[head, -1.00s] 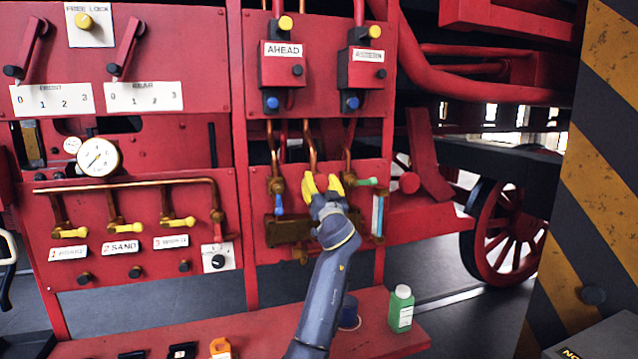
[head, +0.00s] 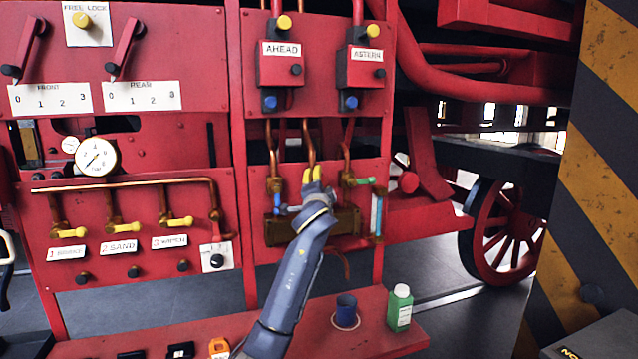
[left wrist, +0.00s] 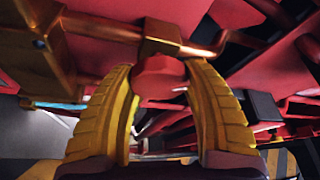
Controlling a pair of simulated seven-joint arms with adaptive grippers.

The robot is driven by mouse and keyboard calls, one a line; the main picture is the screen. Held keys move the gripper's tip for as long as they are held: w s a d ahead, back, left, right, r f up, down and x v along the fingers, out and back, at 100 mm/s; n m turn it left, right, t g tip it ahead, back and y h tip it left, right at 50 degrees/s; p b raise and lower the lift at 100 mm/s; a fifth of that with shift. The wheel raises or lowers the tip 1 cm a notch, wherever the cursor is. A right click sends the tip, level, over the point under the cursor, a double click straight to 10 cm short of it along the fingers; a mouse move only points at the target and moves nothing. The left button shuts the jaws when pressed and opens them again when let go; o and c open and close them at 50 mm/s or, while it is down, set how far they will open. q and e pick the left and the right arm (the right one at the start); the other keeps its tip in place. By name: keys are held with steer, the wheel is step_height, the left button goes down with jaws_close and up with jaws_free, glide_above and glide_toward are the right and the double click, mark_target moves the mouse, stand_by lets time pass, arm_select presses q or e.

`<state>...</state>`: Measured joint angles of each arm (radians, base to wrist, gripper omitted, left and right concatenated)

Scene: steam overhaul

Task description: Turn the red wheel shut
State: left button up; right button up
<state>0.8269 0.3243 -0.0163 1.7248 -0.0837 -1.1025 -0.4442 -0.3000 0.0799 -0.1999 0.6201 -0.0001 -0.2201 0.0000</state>
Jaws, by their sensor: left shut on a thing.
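The red wheel (left wrist: 158,75) shows in the left wrist view as a small red piece between the yellow fingers, in front of a brass fitting (left wrist: 160,38) on a copper pipe. My left gripper (left wrist: 160,100) is shut on it; its fingers curve in on both sides. In the head view my left gripper (head: 312,174) is at the lower red panel (head: 352,240), between the blue-handled valve (head: 277,198) and the green-handled valve (head: 362,181). It hides the wheel there. My right gripper is not in view.
Below, a red shelf (head: 375,335) holds a blue cup (head: 346,311) and a green bottle (head: 400,308). Yellow-handled valves (head: 180,221) line the left panel.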

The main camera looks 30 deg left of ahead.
arm_select(q)
steer(key=m+g+h, duration=0.1)
steer(key=m, duration=0.3)
steer(key=shift+f+m, duration=0.1)
steer(key=shift+m, duration=0.3)
stand_by(0.4)
steer(key=o, duration=1.2)
steer(key=v, duration=1.2)
steer(key=shift+r, duration=0.25)
